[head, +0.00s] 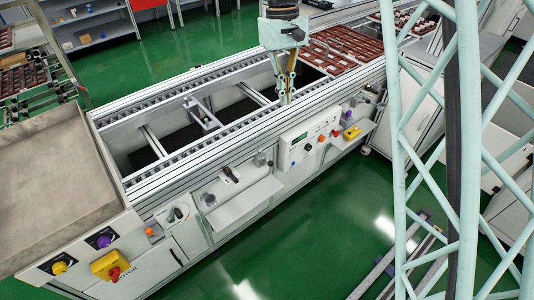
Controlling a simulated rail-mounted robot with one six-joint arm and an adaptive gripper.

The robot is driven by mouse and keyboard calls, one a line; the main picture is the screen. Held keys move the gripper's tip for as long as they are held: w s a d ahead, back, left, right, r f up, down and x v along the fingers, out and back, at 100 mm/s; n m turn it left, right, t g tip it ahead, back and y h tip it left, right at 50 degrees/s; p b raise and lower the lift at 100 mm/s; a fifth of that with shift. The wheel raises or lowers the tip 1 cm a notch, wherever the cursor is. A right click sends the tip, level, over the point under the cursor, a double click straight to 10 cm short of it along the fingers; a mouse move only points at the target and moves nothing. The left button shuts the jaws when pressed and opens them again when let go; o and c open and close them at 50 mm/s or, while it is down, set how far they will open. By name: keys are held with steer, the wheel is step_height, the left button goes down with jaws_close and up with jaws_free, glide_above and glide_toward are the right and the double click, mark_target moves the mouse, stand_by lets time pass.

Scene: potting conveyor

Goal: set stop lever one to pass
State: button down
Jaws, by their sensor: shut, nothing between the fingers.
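My gripper (285,100) points down over the front rail of the conveyor (215,120), near its middle; its fingers are together and hold nothing. Small control parts sit on the conveyor's front side, below and left of the gripper. One is a black-handled part (229,174) above a grey shelf; another is a dark knob on a pale plate (178,213). No label is legible, so I cannot tell which one is stop lever one, nor its setting. The gripper appears apart from these parts.
A yellow-and-red switch (111,265) is at lower left. Brown trays (345,48) lie on the conveyor's far right. My pale lattice column blocks the right side. Green floor (300,235) in front is mostly clear.

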steer(key=g, duration=0.1)
glide_above(267, 163)
steer(key=w+d, duration=0.2)
step_height(267, 163, down, 9)
steer(key=w+a+f+n, duration=0.1)
steer(key=f, duration=0.5)
steer(key=w+a+f+g+h, duration=0.1)
steer(key=w+a+f, duration=0.1)
steer(key=f, duration=0.4)
steer(key=shift+a+f+n, duration=0.25)
steer(key=shift+f+n, duration=0.1)
steer(key=shift+n, duration=0.05)
steer(key=shift+s+f, duration=0.1)
steer(key=shift+s, duration=0.05)
steer(key=b+x, duration=0.1)
steer(key=x, duration=0.8)
steer(key=shift+f+b, duration=0.35)
